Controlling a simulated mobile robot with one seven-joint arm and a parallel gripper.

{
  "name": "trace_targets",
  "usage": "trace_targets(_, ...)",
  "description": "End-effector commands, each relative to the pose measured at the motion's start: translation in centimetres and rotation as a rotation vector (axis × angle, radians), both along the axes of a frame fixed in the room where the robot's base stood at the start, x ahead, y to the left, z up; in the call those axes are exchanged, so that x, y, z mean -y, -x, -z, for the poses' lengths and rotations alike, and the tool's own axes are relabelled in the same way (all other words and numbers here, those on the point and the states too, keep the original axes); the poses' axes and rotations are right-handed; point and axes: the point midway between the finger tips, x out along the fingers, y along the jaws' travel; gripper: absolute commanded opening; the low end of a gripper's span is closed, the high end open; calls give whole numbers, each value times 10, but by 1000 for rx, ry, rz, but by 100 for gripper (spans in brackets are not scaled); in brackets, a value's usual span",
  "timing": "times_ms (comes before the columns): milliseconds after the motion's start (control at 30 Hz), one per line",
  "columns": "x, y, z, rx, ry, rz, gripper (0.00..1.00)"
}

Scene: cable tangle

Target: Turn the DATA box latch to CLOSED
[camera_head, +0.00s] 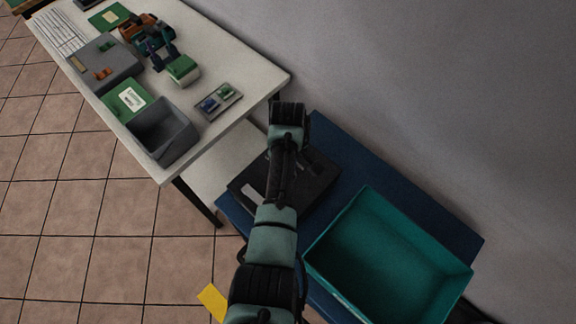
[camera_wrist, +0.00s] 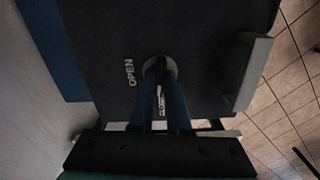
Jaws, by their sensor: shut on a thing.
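The dark DATA box (camera_head: 318,172) lies on the blue surface in the head view, partly behind my arm. In the wrist view its dark face (camera_wrist: 100,40) fills the upper middle. The word OPEN stands left of the round latch (camera_wrist: 159,62), and a partly covered word, apparently CLOSED, shows between my fingers. My gripper (camera_wrist: 162,72) has its two blue fingers at the latch and is shut on it. The fingers hide most of the latch, so I cannot tell its exact angle. The head view does not show the fingertips.
A teal bin (camera_head: 458,272) stands right of the box on the blue table (camera_head: 440,226). A white table (camera_head: 235,62) at upper left holds a grey bin (camera_head: 190,150), green boards and connectors. The wall runs along the right.

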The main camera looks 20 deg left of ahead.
Motion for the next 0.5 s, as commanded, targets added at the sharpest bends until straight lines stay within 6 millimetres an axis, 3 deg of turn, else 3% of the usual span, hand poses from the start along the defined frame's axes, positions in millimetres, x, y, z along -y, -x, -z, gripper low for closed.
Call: trace_targets(500, -1, -2, -2, 4, -2, -157, 0)
